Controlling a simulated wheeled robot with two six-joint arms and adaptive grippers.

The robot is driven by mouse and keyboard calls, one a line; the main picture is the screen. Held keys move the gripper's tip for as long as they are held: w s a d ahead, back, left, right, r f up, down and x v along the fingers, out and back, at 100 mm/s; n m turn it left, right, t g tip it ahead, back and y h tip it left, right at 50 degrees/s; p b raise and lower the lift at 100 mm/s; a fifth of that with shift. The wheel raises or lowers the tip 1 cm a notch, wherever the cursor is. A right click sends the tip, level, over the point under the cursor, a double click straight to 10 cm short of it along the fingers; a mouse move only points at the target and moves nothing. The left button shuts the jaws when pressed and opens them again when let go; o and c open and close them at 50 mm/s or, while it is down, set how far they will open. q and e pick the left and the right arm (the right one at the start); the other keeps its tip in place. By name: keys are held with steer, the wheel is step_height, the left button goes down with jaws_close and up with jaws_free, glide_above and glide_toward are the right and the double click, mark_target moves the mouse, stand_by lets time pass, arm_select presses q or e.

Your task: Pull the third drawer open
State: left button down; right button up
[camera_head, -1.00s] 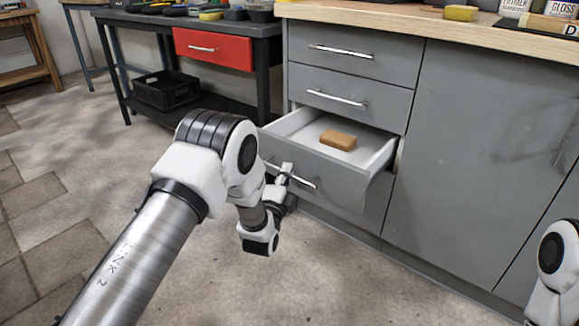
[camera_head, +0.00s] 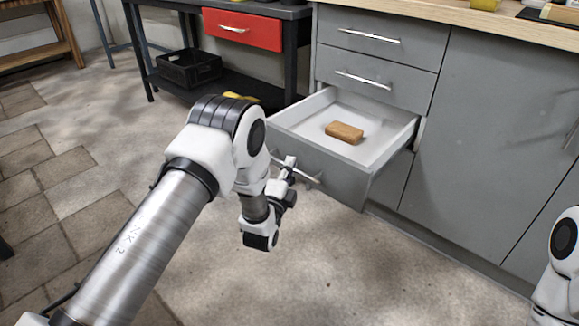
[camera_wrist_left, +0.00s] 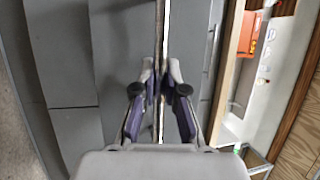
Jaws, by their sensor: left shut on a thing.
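The third drawer (camera_head: 335,177) of the grey cabinet stands well out from the front, with its white inside showing. A brown block (camera_head: 344,132) lies on its floor. My left gripper (camera_head: 288,168) is at the left part of the drawer's bar handle (camera_head: 306,176). In the left wrist view the two fingers (camera_wrist_left: 160,88) are shut on the handle bar (camera_wrist_left: 160,40), one on each side. My right gripper is out of view; only a white part of my right arm shows at the right edge.
Two shut drawers (camera_head: 375,70) sit above the open one, and a grey cabinet door (camera_head: 490,140) is to the right. A dark workbench with a red drawer (camera_head: 243,29) and a black crate (camera_head: 189,69) stands behind on the left. The floor before the drawer is clear.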

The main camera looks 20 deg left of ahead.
arm_select(q)
steer(key=c, duration=1.2)
jaws_free()
steer(key=s+f, duration=0.1)
steer(key=s, duration=0.6)
steer(key=shift+s+d+f, duration=0.2)
steer(key=shift+f, duration=0.05)
